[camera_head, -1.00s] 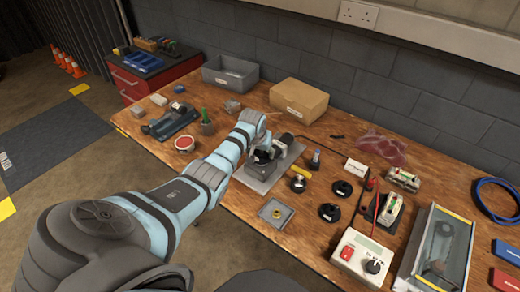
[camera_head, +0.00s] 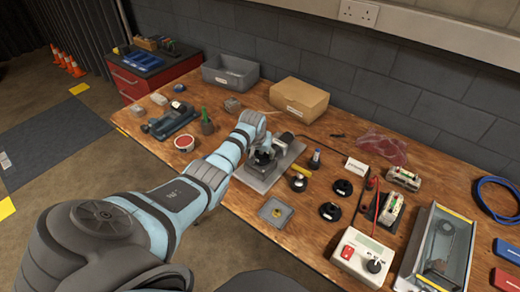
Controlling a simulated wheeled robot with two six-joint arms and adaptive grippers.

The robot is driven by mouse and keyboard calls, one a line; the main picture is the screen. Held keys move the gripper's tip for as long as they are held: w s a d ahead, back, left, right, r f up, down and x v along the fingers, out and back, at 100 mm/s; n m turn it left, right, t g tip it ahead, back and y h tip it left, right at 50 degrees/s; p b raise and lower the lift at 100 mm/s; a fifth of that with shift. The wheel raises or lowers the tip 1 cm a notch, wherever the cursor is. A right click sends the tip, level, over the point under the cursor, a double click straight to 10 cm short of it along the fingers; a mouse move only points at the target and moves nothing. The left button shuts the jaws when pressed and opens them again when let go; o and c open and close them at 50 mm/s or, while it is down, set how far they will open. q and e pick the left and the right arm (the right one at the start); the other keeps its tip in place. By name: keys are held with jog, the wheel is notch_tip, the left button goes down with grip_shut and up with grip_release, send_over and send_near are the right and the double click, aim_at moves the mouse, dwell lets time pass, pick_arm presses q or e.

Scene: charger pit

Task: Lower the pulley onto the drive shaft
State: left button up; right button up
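My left gripper (camera_head: 263,158) is over the grey metal plate (camera_head: 262,185) near the middle of the bench, pointing down at the dark drive unit on it. The gripper and wrist cover most of that unit, so the drive shaft is hidden. I cannot make out a pulley at the fingers, nor whether they are apart or closed on something. Two black round parts, one farther back (camera_head: 343,188) and one nearer (camera_head: 330,211), lie on the wood to the right; I cannot tell if either is a pulley. My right gripper is not in view.
A small grey tray (camera_head: 276,212) with a brass-coloured part sits in front of the plate. A cardboard box (camera_head: 299,100) and grey bin (camera_head: 230,75) stand behind.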

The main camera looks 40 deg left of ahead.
pick_arm(q)
jog(key=o, duration=0.4)
jog(key=v, duration=1.2)
jog(key=shift+d, duration=0.1)
